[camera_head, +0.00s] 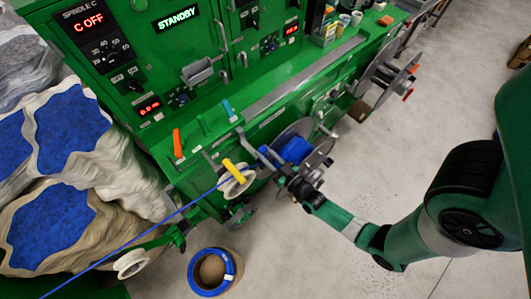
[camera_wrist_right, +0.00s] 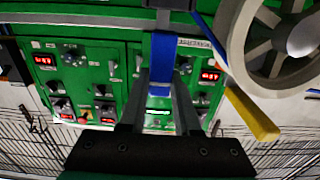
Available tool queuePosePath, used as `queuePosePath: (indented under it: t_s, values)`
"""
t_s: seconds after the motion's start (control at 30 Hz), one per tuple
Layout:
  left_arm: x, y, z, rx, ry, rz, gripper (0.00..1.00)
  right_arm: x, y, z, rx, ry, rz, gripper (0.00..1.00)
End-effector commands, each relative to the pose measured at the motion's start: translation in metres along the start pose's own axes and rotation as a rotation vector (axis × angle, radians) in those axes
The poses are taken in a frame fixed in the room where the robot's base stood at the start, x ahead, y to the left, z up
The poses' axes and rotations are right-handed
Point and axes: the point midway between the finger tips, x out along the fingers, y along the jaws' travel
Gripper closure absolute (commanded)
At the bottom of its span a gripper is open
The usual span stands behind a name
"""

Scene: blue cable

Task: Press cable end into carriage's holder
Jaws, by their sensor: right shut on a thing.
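The blue cable (camera_head: 150,232) runs taut from the lower left up to a white pulley (camera_head: 232,188) on the green machine's front. My right gripper (camera_head: 272,162) is just right of that pulley, in front of the blue-wound spool (camera_head: 295,149). A thin blue strand shows beside the large grey wheel (camera_wrist_right: 232,45) there. I cannot clearly make out the carriage's holder. My left gripper is not in view.
A yellow lever (camera_head: 233,171) stands at the pulley, close to my right gripper; an orange lever (camera_head: 177,143) is farther left. A blue-rimmed reel (camera_head: 236,268) lies on the floor. Large bags with blue contents (camera_head: 70,120) fill the left. The floor on the right (camera_head: 400,150) is mostly clear.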

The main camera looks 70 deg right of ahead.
Motion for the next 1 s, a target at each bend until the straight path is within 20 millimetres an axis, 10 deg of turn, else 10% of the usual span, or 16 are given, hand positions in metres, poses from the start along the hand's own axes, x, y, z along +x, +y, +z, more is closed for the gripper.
queuePosePath:
  t_s: [1.0]
  values:
    - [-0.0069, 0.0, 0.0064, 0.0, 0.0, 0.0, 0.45, 0.0001, 0.0, 0.0088, 0.0, 0.0, 0.0, 1.0]
